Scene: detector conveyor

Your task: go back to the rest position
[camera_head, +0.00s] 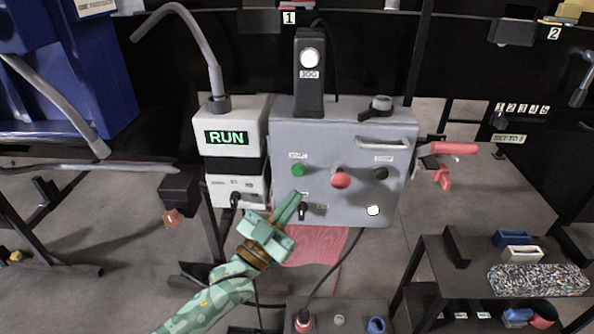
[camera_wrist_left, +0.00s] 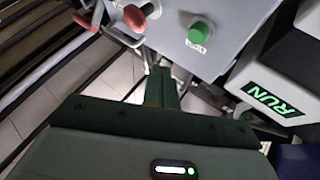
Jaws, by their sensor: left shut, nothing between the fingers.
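My left gripper (camera_head: 291,207) is shut and empty. In the head view it is just in front of the lower left part of the grey control box (camera_head: 340,122), close to a small black switch (camera_head: 302,211); I cannot tell whether it touches the box. The shut fingers also show in the left wrist view (camera_wrist_left: 162,88), below a green button (camera_wrist_left: 200,34) and a red knob (camera_wrist_left: 135,18). In the head view the green button (camera_head: 298,170) and the red knob (camera_head: 341,179) are above and right of the gripper. My right gripper does not show.
A white box with a green RUN display (camera_head: 227,137) stands left of the control box. A red-handled clamp (camera_head: 454,148) is at its right. A dark shelf (camera_head: 470,262) with small bins stands lower right. A black cable hangs below the box. Grey floor shows lower left.

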